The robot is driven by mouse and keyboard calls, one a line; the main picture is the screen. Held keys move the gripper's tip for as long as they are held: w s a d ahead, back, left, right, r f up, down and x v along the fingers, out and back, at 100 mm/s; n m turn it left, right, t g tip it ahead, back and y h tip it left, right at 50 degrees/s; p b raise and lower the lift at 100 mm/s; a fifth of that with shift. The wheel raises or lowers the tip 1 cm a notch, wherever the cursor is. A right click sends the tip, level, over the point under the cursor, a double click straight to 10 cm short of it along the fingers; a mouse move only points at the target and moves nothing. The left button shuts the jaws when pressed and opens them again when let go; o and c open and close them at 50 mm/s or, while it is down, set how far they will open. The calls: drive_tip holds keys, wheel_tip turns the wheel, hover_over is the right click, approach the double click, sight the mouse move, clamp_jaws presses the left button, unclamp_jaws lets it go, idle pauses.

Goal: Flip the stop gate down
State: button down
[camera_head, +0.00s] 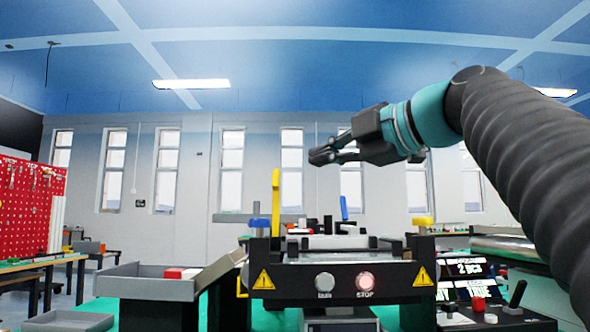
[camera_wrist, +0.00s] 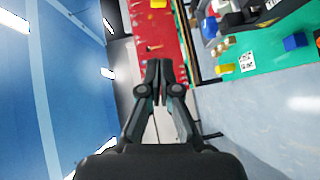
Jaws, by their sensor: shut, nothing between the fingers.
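A mini conveyor (camera_head: 340,277) stands in front of me in the head view. A yellow upright bar (camera_head: 275,203), which looks like the stop gate, rises at its left side. A smaller blue bar (camera_head: 344,207) stands slightly tilted further right and back. I cannot tell for sure which is the gate. My gripper (camera_head: 318,156) is shut and empty, in the air above the conveyor, right of the yellow bar's top and higher, apart from it. Its closed fingers (camera_wrist: 160,72) also show in the wrist view.
Warning-marked end blocks and a lit red STOP button (camera_head: 365,281) are on the conveyor's front. A grey tray (camera_head: 150,284) with a red and white item is at left. A display (camera_head: 470,269) is at right. A red pegboard (camera_head: 30,207) stands far left. Air around my gripper is clear.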

sight(276, 204)
drive_tip(key=w+d+p+x, duration=0.1)
drive_tip(key=d+p+x, duration=0.1)
drive_tip(key=x, duration=1)
drive_tip(key=shift+w+a+f, duration=0.2)
drive_tip(key=shift+w+f, duration=0.05)
drive_tip(key=shift+w, duration=0.35)
drive_tip(key=shift+a+r+p, duration=0.1)
drive_tip(key=shift+p, duration=0.3)
